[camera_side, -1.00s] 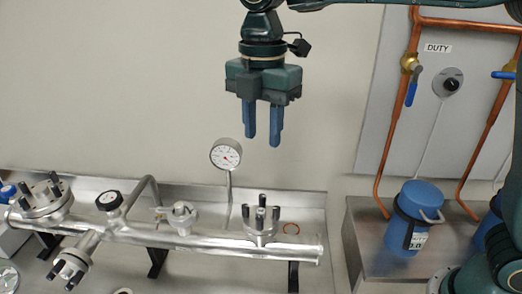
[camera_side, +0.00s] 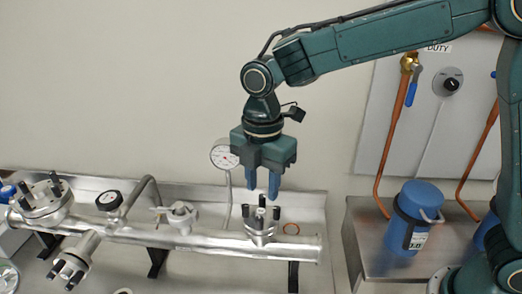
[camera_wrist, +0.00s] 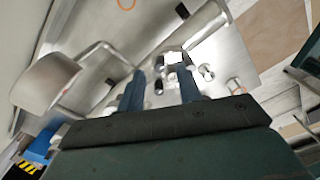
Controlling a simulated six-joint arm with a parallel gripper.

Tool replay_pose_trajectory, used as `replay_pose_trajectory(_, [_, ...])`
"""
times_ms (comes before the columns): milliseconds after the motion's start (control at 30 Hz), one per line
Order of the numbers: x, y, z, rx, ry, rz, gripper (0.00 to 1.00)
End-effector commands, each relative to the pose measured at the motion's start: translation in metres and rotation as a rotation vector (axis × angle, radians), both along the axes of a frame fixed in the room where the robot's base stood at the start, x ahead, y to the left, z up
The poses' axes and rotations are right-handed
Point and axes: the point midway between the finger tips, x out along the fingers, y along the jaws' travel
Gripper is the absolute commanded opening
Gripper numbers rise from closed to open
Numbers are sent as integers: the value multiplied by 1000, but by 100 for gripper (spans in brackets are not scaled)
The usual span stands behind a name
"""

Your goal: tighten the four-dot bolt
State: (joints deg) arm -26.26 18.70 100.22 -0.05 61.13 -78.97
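My gripper (camera_side: 262,194) points down just above the flange (camera_side: 260,232) on the right part of the steel pipe. Its blue fingers are apart, and nothing shows gripped between them. Several dark bolts (camera_side: 276,213) stand up from this flange, around a lighter centre post. In the wrist view my gripper (camera_wrist: 162,78) is open, with the bolts (camera_wrist: 158,86) showing between and beyond the fingers. The dots on the bolts are too small to read, so I cannot tell which one is the four-dot bolt.
A dial gauge (camera_side: 224,156) stands close behind and left of my gripper. Another bolted flange (camera_side: 42,197) is at the far left, and an angled one (camera_side: 72,266) is at the front left. An orange ring (camera_side: 291,229) lies right of the flange. A blue canister (camera_side: 414,222) stands farther right.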

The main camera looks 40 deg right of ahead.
Motion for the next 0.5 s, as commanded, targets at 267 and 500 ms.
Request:
replay_pose_trajectory(267, [0,0,-19,0,1,0,35])
replay_pose_trajectory(500, [0,0,-20,0,0,0,35])
